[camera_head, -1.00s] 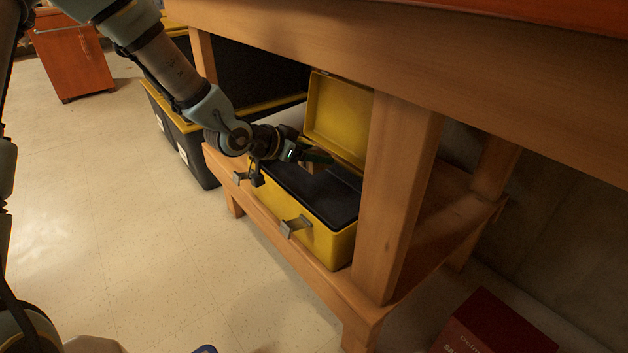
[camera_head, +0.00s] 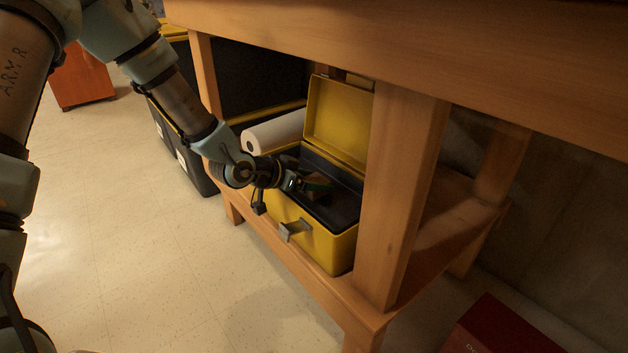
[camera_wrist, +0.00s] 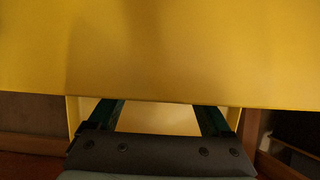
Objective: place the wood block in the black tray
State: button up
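The black tray (camera_head: 338,207) lines the inside of an open yellow toolbox (camera_head: 325,245) on the low wooden shelf. My gripper (camera_head: 320,184) reaches over the toolbox's front edge, with its dark green fingers low inside, over the tray. A small brownish patch shows beside the fingers; I cannot tell whether it is the wood block. In the wrist view, the two green fingers stand apart, and a yellow wall (camera_wrist: 165,50) of the toolbox hides their tips. Whether anything is between the tips is hidden.
The toolbox's raised yellow lid (camera_head: 338,120) stands behind my gripper. A wooden bench leg (camera_head: 395,195) is close on the right, and the bench top (camera_head: 420,60) hangs above. A white paper roll (camera_head: 275,132) lies left of the toolbox. Open floor (camera_head: 150,260) lies at the left.

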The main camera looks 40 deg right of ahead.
jog(key=shift+o, duration=1.1)
jog(key=shift+w+a+r, duration=0.1)
jog(key=shift+a+r, duration=0.2)
jog(key=shift+r, duration=0.1)
jog(key=p+v, duration=0.4)
jog(key=v, duration=0.7)
jog(key=w+a+n+t+y, duration=0.2)
jog(key=w+a+n+y, duration=0.15)
jog(key=w+a, duration=0.45)
jog(key=w+a+n+t+y, duration=0.2)
jog(key=w+a+n+y, duration=0.15)
jog(key=a, duration=0.85)
jog(key=s+a+r+n+g+y, duration=0.1)
jog(key=a+n, duration=0.4)
jog(key=a, duration=0.5)
jog(key=s+a+r+n+g+y, duration=0.1)
jog(key=s+a+r+n+y, duration=0.2)
jog(key=a, duration=0.7)
jog(key=s+r+n, duration=0.2)
jog(key=s, duration=0.1)
jog(key=shift+s+r+n+y, duration=0.15)
jog(key=shift+r+n+y, duration=0.15)
